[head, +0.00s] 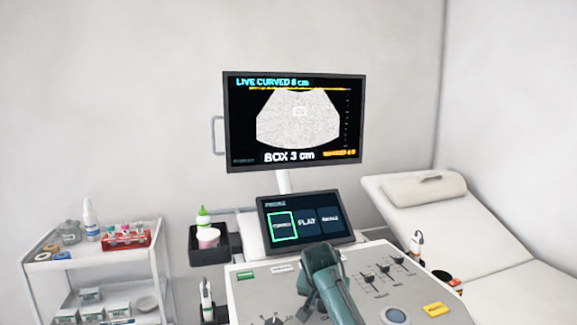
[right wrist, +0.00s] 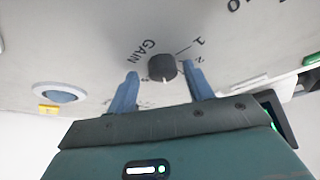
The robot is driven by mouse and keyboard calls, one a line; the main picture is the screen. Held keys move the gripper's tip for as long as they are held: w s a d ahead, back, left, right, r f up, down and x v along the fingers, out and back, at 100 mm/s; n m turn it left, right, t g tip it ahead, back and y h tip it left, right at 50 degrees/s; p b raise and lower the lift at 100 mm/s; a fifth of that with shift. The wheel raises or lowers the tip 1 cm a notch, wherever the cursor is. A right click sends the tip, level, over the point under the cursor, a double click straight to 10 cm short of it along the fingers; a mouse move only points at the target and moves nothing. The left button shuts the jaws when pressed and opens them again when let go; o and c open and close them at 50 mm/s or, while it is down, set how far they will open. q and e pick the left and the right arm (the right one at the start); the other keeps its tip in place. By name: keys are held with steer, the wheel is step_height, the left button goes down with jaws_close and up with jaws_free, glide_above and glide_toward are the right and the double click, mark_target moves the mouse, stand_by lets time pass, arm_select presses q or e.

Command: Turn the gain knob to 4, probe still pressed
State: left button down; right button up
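The gain knob (right wrist: 162,67) is a small dark round knob in the right wrist view, beside the printed word GAIN and the numbers 1 and 2. A small pale mark shows on its lower side. My right gripper (right wrist: 160,72) is open, one blue-grey finger on each side of the knob, with gaps showing. In the head view its teal body hangs over the console (head: 247,298); its fingertips are hidden. A white probe-like thing (head: 417,243) stands right of the console; I cannot tell what it presses on. My left gripper is out of view.
The monitor (head: 295,165) reads LIVE CURVED 8 cm and BOX 3 cm above a smaller touch screen (head: 307,241). Sliders (head: 383,268) and a trackball (head: 395,316) lie right of the gripper. A trolley (head: 40,283) stands left, an exam couch (head: 500,232) right.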

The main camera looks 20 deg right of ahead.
steer(key=shift+r, duration=1.05)
steer(key=n+y, duration=0.1)
steer(key=n, duration=0.2)
steer(key=shift+d+t+y, duration=0.1)
steer(key=shift+t+y, duration=0.2)
steer(key=shift+t, duration=0.1)
steer(key=n+y, duration=0.2)
steer(key=n, duration=0.2)
stand_by(0.8)
step_height(320, 180, up, 8)
stand_by(0.8)
